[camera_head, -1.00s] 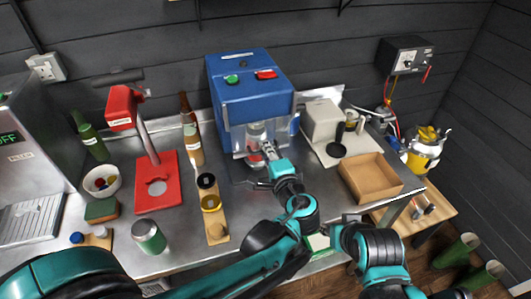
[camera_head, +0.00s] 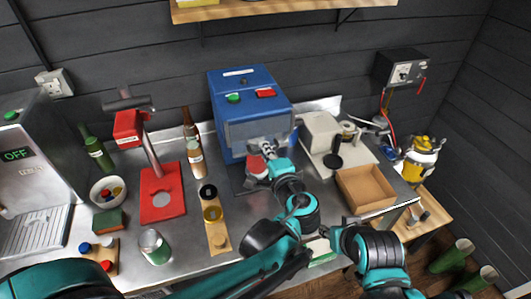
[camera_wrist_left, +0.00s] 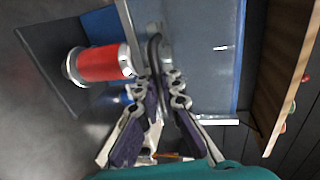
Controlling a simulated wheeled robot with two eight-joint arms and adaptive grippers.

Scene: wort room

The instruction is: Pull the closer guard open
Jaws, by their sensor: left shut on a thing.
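The closer (camera_head: 240,84) is a blue machine with a green and a red button on its top, at the back of the steel bench. Its guard (camera_head: 238,132) is a clear grey panel at the front, with a dark handle bar (camera_wrist_left: 154,52) in the left wrist view. My left gripper (camera_head: 264,148) is shut on the handle. A red can (camera_head: 257,166) stands under the guard's lower edge; it also shows, uncovered, in the left wrist view (camera_wrist_left: 100,64). The fingers partly hide the handle.
Left of the closer stand bottles (camera_head: 194,150), a wooden strip with jars (camera_head: 218,238) and a red capper (camera_head: 162,205). On the right are a grey scale-like device (camera_head: 322,132) and an open cardboard box (camera_head: 368,190). A wooden shelf (camera_head: 280,10) hangs above.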

